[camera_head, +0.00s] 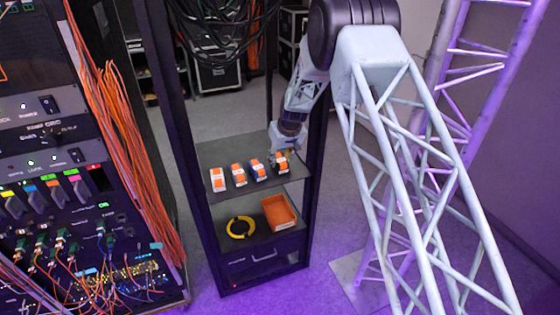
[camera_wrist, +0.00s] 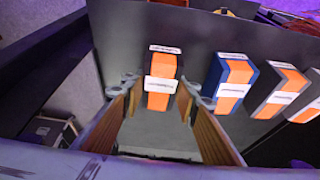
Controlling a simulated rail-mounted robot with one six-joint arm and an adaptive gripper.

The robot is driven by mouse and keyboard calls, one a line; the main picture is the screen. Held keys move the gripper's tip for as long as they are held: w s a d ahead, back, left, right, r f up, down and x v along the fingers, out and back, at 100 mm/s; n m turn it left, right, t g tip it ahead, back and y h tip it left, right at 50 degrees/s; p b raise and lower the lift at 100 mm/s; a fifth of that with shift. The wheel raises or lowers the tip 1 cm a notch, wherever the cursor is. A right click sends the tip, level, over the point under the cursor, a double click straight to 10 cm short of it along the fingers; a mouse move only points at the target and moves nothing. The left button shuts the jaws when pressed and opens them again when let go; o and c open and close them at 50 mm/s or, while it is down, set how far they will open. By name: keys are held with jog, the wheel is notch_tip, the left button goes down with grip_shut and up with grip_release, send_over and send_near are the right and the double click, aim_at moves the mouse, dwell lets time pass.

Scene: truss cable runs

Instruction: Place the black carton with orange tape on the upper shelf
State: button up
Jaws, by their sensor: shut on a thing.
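The black carton with orange tape (camera_head: 281,163) is at the right end of the row on the upper shelf (camera_head: 240,150). It also shows in the wrist view (camera_wrist: 163,88), with a white label and dark sides. My gripper (camera_head: 284,150) reaches down over the carton from behind. In the wrist view my gripper (camera_wrist: 161,90) has its two brown-lined fingers on either side of the carton, shut on it. The carton looks upright, at shelf level; whether its base touches the shelf is hidden.
Beside it stand a blue carton (camera_head: 257,168), a dark carton (camera_head: 238,175) and a white carton (camera_head: 217,180), all orange-taped. The lower shelf holds a yellow ring (camera_head: 240,228) and an orange bin (camera_head: 278,212). Dark rack posts (camera_head: 316,130) flank the shelves. Orange cables (camera_head: 125,140) hang left.

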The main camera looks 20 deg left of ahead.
jog(key=shift+f, duration=0.2)
jog(key=o, duration=0.9)
jog(key=shift+r, duration=0.2)
jog(key=shift+r, duration=0.15)
jog(key=shift+v, duration=5.8)
jog(key=shift+s, duration=0.1)
